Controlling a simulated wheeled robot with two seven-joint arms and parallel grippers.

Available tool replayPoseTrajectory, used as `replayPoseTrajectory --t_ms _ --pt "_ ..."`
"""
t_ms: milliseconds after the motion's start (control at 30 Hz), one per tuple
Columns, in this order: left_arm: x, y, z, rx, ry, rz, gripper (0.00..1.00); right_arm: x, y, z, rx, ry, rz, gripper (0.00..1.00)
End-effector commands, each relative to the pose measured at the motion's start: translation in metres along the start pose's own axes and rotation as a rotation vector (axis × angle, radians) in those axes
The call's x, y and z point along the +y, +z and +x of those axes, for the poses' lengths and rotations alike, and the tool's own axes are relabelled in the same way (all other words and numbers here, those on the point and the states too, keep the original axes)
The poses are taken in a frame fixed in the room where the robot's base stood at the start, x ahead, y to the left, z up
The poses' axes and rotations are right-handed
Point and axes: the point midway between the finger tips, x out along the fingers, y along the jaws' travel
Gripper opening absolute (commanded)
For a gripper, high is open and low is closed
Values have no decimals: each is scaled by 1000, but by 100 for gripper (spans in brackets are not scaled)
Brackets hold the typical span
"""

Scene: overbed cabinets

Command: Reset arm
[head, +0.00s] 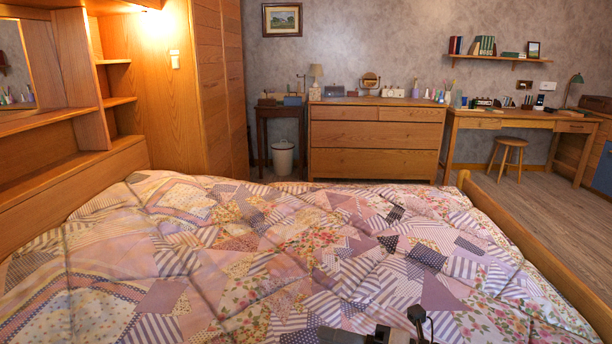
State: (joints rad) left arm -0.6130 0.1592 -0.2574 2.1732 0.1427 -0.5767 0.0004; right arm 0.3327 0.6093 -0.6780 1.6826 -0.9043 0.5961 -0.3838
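My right gripper (400,326) shows only in part at the bottom edge of the head view, right of centre. Its dark parts stand out against the quilt in the foreground. Most of it is cut off by the frame, so I cannot tell whether it is open or shut. I see no object in it. My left gripper is not in view. The overbed cabinet (68,95), of wood with open shelves, rises at the left.
A bed with a patchwork quilt (270,250) fills the foreground, with a wooden rail (530,245) on its right. A dresser (375,138), a desk (520,122) and a stool (509,155) stand at the back. Bare floor (560,205) shows at the right.

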Motion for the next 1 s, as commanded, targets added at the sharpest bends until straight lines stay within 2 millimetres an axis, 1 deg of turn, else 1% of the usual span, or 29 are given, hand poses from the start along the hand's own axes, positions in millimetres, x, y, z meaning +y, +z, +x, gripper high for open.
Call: replayPoseTrajectory --t_ms 33,100,167,200,267,300,367,400,467,500,600,700,800,1000 --pt "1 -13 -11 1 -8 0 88 22 -2 3 -103 53 165 30" --pt "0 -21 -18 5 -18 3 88 34 1 0 -251 105 389 30" --pt "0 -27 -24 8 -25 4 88 38 2 -8 -376 139 590 30" --pt "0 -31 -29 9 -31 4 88 38 2 -16 -459 156 725 30" --pt "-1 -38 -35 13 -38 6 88 35 -1 -30 -583 173 931 30" --pt "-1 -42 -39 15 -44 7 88 31 -6 -41 -666 180 1070 30" --pt "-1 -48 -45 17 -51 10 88 23 -17 -59 -788 183 1276 30" --pt "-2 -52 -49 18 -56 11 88 18 -27 -71 -865 181 1407 30" --pt "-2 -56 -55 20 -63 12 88 11 -45 -88 -972 174 1592 30" --pt "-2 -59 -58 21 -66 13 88 8 -58 -99 -1035 168 1701 30" --pt "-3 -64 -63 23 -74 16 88 2 -88 -119 -1160 151 1920 30" --pt "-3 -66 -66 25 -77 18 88 0 -110 -132 -1239 134 2056 30" --pt "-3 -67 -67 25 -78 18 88 -1 -121 -137 -1273 127 2120 30" --pt "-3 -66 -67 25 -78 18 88 -2 -123 -138 -1279 125 2133 30"
